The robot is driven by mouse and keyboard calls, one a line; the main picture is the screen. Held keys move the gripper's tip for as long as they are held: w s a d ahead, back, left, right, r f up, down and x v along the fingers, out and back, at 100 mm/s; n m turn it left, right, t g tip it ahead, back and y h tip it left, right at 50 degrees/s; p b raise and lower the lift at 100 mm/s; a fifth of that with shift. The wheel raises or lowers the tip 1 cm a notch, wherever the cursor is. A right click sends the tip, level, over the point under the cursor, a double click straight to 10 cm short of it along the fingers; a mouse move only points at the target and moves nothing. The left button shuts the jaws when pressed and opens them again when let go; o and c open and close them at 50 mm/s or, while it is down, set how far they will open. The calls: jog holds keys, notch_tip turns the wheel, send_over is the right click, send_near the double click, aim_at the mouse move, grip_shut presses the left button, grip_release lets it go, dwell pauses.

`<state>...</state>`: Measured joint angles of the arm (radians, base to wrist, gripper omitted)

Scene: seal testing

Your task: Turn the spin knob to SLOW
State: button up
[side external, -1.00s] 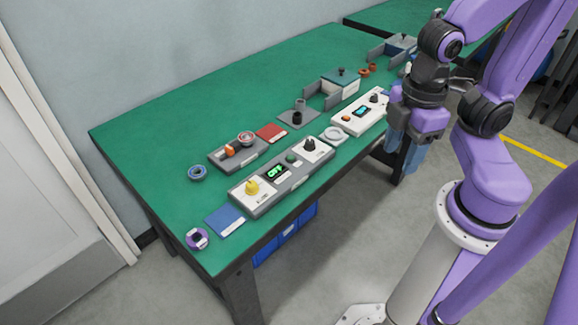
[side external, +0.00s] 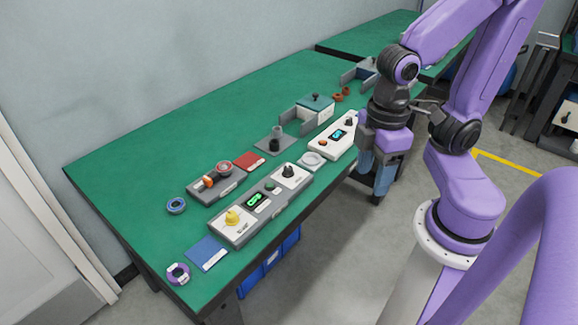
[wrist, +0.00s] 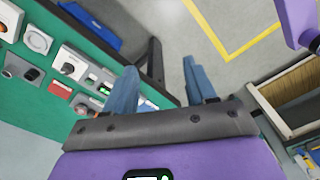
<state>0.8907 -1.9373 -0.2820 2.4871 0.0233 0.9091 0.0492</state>
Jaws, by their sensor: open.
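A long grey panel (side external: 270,210) lies near the table's front edge in the side view. It carries a yellow knob (side external: 233,216), a lit green display (side external: 254,199) and a black knob (side external: 289,171). A white box (side external: 334,134) to its right has an orange button (side external: 322,143), a blue display (side external: 338,134) and another black knob (side external: 349,121). The labels are too small to tell which knob is the spin knob. My gripper (side external: 376,183) is empty beside the table's front edge. Its blue fingers (wrist: 160,88) are spread apart in the wrist view, touching no knob.
A white ring dish (side external: 312,160) lies between panel and box. A blue pad (side external: 207,252) lies front left. The back left tabletop (side external: 150,165) is clear.

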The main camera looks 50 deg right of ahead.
jog(key=w+m+y, duration=0.1)
jog(key=w+m, duration=0.6)
jog(key=m, duration=0.2)
jog(key=m+t+y, duration=0.2)
jog(key=m+y, duration=0.1)
jog(key=m, duration=2.3)
send_over(288, 167)
jog(key=s+d, duration=0.3)
jog(key=d, duration=0.4)
notch_tip(288, 167, down, 5)
jog(key=x, duration=1.7)
jog(key=shift+s+a, duration=0.1)
jog(key=shift+s, duration=0.05)
grip_shut()
